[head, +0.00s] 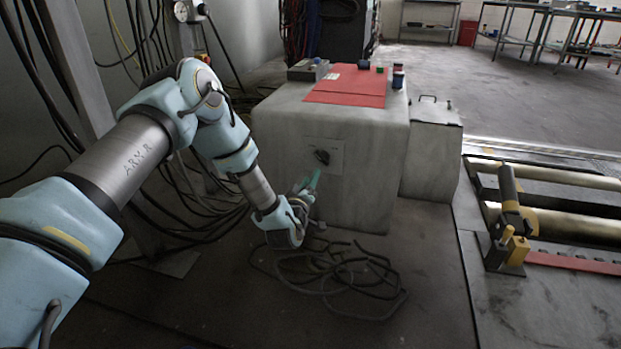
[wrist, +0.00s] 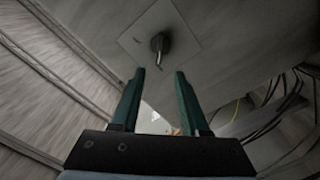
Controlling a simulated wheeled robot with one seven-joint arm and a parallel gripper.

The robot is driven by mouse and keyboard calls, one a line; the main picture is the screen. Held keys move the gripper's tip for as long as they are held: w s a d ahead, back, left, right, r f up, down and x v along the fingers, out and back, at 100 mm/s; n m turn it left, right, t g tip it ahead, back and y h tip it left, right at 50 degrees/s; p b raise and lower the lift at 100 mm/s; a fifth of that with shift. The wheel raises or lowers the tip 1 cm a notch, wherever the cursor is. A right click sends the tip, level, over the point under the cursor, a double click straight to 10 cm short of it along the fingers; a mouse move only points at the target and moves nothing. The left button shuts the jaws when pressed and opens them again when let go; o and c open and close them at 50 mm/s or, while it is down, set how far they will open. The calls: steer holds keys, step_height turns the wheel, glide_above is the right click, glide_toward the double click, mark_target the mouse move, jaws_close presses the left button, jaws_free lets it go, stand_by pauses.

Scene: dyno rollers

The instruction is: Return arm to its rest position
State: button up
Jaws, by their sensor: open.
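My arm (head: 232,152) reaches from the left of the head view toward the front of a grey block-shaped cabinet (head: 270,135). My gripper (head: 313,183) is at its end, just in front of the cabinet's lower front face. In the wrist view my gripper (wrist: 160,95) has its two green fingers apart with nothing between them. A dark knob (wrist: 160,43) on a pale square plate (wrist: 185,22) lies beyond the fingertips. The knob also shows in the head view (head: 321,156), apart from the fingers.
A red mat (head: 350,83), a grey box (head: 308,69) and small containers (head: 398,77) sit on the cabinet. Loose cables (head: 345,275) lie on the floor below my gripper. More cables hang behind my arm.

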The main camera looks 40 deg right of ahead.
steer(key=w+a+r+m+g+y+p, duration=0.1)
steer(key=w+a+r+y, duration=0.1)
steer(key=w+a+r, duration=0.3)
steer(key=w+a+r+m+y+p, duration=0.1)
steer(key=w+a+r+y, duration=0.2)
steer(key=w+a, duration=0.45)
steer(key=w+a+r+g+y+p, duration=0.1)
steer(key=a+r+y, duration=0.15)
steer(key=a, duration=0.55)
steer(key=w+a+r+g+y+p, duration=0.1)
steer(key=a+r+y, duration=0.15)
steer(key=a, duration=0.65)
steer(key=s+a+r+n+g+y+p, duration=0.1)
steer(key=s+a+r, duration=0.1)
steer(key=a, duration=0.6)
steer(key=s+a+r+g+y, duration=0.1)
steer(key=s+a+r+y, duration=0.15)
steer(key=a, duration=0.55)
steer(key=s+a+r+n+g+y+p, duration=0.1)
steer(key=s+a+r+n+g+p, duration=0.3)
steer(key=s+a, duration=0.9)
step_height(320, 180, up, 39)
steer(key=m+p, duration=0.2)
steer(key=p, duration=3.3)
steer(key=shift+a+t, duration=0.15)
steer(key=shift+t, duration=0.25)
steer(key=shift+f, duration=0.15)
